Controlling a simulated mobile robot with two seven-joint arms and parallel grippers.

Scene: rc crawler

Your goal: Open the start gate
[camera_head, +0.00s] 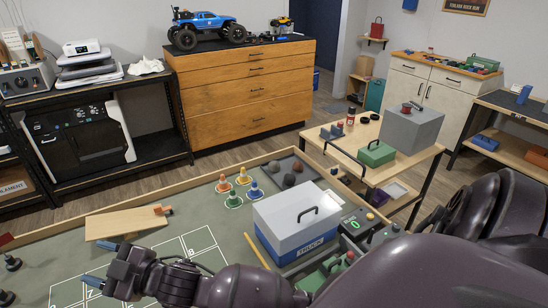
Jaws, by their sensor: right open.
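My right gripper (91,261) reaches in from the right, low over the left part of the green course mat (190,226). Its two blue-tipped fingers are apart, point left, and have nothing visible between them. No start gate can be made out for certain. At the left edge, left of the gripper, a red piece (5,240) and a dark stand (12,262) are cut off by the frame; I cannot tell whether they belong to a gate. A pale wooden board (125,223) with an orange end piece lies above the gripper. My left gripper is not in view.
Colored cones (241,177) stand mid-mat. A grey-lidded box (298,220) sits right of them, beside a control unit with a green display (356,222). A wooden rim (183,184) edges the course. My right arm hides the lower right.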

